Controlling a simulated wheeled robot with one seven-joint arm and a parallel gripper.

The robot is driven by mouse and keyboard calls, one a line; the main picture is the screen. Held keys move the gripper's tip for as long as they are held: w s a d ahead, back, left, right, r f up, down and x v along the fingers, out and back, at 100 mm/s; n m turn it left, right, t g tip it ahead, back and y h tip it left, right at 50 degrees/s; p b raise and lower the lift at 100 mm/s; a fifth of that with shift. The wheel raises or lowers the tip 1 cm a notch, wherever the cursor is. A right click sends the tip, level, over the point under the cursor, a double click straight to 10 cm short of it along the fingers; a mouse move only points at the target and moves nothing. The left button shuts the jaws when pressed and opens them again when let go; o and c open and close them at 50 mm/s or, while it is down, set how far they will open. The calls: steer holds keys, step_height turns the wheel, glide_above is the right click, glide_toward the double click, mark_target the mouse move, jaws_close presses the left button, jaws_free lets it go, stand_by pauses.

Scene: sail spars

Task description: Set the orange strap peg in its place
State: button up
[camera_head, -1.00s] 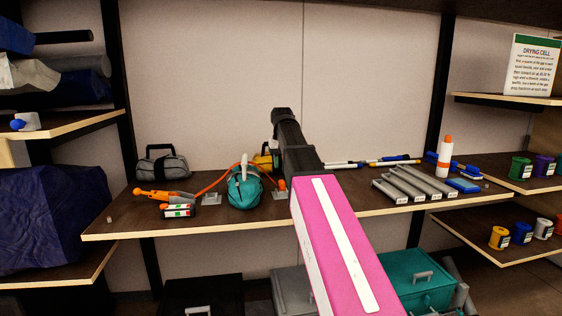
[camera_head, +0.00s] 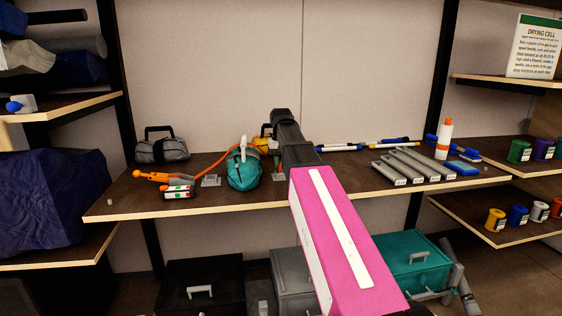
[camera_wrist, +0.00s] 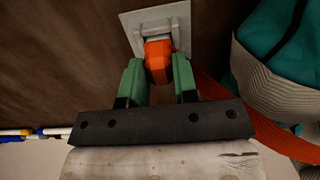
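The orange strap peg (camera_wrist: 158,62) is in the wrist view, its far end at the mouth of a grey bracket (camera_wrist: 157,33) on a pale square plate. I cannot tell how deep it sits. My gripper (camera_wrist: 159,70) has its two green fingers on either side of the peg, apparently closed against it. The orange strap (camera_wrist: 215,92) runs from there to the right. In the head view my arm hides the peg; the bracket's plate (camera_head: 278,177) shows on the shelf beside the teal bag (camera_head: 244,172). Another orange strap end (camera_head: 152,177) lies left.
A second small grey bracket (camera_head: 210,181) stands left of the teal bag. A grey bag (camera_head: 162,149) is at the back left. Grey bars (camera_head: 412,165) and an orange-and-white tube (camera_head: 444,140) are on the right. In the wrist view the teal bag (camera_wrist: 280,65) is close to my right finger.

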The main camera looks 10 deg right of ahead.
steer(key=shift+r, duration=2.05)
